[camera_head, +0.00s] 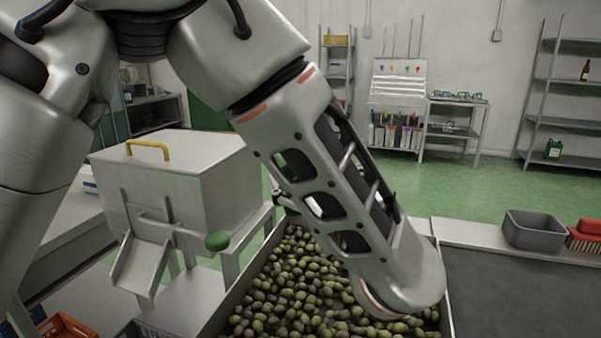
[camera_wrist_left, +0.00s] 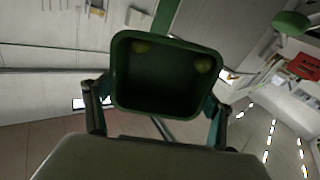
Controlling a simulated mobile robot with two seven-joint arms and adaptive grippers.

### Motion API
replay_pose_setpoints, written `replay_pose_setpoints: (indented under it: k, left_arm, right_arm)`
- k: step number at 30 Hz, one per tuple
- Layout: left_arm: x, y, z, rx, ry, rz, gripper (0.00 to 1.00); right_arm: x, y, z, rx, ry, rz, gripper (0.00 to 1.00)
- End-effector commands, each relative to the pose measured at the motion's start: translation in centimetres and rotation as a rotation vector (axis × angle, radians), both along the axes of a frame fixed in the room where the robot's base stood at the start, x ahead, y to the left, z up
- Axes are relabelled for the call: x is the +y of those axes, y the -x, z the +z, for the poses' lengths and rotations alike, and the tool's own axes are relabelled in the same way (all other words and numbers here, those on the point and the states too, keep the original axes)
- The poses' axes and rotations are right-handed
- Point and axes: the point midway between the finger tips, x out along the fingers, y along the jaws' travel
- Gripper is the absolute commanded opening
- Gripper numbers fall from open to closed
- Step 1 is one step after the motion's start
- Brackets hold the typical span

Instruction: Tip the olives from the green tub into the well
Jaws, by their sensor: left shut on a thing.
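The green tub (camera_wrist_left: 165,98) shows in the left wrist view between the two fingers of my left gripper (camera_wrist_left: 158,115), which is shut on it. Its open mouth faces the camera. The inside is dark and looks mostly empty, with two yellow-green spots that look like olives near its edge. The tub and gripper are hidden in the head view, where my left arm crosses the middle. The metal well (camera_head: 245,270) is below the arm in the head view and holds many green and dark olives (camera_head: 300,285). My right gripper is not in view.
Left of the well stands a steel hopper (camera_head: 180,180) with a yellow handle, a chute (camera_head: 142,265) and a green knob (camera_head: 217,240). A grey bin (camera_head: 533,230) and a red brush (camera_head: 586,236) lie on the right ledge. Shelves stand against the back wall.

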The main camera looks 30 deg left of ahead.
Motion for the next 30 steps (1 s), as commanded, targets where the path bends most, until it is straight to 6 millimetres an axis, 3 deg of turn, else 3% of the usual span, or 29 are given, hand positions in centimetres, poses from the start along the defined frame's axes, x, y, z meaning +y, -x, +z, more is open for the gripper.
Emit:
replay_pose_setpoints:
  k: [1, 12, 19, 30]
  left_arm:
    - [-9.2, 1.4, -3.6, 0.039, -0.194, -0.176, 0.41]
    - [-8.3, 0.6, -4.0, 0.145, -0.112, -0.180, 0.41]
    - [-8.2, 0.3, -4.5, 0.177, -0.087, -0.184, 0.41]
    - [-7.6, -0.2, -3.1, 0.273, 0.007, -0.191, 0.41]
  right_arm:
    - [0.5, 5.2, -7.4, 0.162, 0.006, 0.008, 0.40]
    - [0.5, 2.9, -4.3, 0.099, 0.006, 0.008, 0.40]
    - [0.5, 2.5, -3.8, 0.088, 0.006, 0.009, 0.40]
    - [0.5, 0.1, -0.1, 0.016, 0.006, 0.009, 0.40]
